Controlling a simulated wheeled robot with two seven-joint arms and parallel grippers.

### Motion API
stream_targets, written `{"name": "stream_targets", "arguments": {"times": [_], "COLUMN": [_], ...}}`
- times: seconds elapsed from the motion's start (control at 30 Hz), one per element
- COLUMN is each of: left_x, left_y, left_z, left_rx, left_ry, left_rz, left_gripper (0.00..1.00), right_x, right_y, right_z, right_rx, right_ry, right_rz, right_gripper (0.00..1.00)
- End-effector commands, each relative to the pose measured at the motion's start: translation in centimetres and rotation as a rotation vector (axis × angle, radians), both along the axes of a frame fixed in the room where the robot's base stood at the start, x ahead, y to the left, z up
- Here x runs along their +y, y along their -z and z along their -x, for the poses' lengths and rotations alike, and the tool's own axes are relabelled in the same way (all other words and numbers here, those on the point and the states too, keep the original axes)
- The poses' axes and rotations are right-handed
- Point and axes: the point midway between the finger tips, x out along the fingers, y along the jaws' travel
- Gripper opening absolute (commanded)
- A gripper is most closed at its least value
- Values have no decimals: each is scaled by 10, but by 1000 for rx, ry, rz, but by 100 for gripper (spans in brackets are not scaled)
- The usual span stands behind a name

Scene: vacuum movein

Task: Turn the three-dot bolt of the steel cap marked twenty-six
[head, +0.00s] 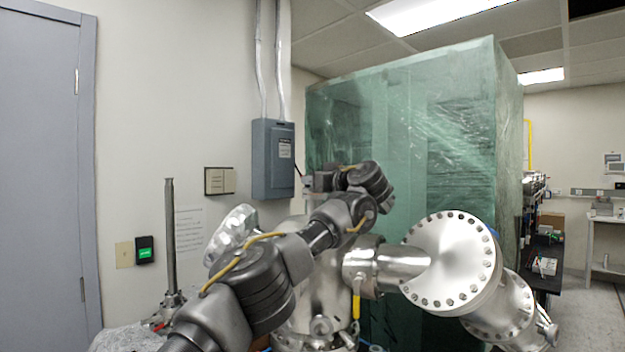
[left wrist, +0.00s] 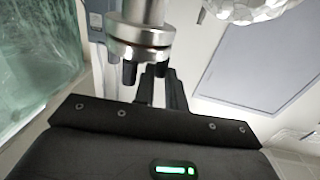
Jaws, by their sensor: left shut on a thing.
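My left gripper (head: 314,182) is at the end of my arm, above the steel vessel (head: 318,285) in the head view. In the left wrist view its two dark fingers (left wrist: 158,72) reach up to the underside of a round steel cap (left wrist: 141,33). They are shut on a dark bolt at the cap's rim, mostly hidden between the fingertips. Another dark bolt (left wrist: 129,74) sticks out of the cap to the left of the fingers. No number on the cap and no dots on the bolts can be read. My right gripper is not in view.
A large bolted flange (head: 452,262) stands to the right on the vessel. A faceted steel part (head: 232,232) is at the left, partly behind my arm. A green wrapped enclosure (head: 410,130) rises behind. A grey electrical box (head: 272,160) hangs on the wall.

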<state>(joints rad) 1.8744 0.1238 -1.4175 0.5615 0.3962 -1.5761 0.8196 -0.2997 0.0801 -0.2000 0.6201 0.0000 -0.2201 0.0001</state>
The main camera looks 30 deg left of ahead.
Motion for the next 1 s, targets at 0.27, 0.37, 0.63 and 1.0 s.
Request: {"name": "stream_targets", "arguments": {"times": [0.27,0.37,0.63,1.0], "left_x": [0,0,-1,-9], "left_y": [2,1,0,0], "left_z": [0,0,0,0], "left_rx": [4,3,0,-3], "left_ry": [-1,0,4,9], "left_rz": [0,0,-2,-3], "left_gripper": [19,32,35,35], "right_x": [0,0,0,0], "right_y": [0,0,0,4], "right_z": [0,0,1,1], "right_rx": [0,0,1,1], "right_ry": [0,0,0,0], "right_rz": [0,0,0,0], "right_gripper": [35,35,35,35]}}
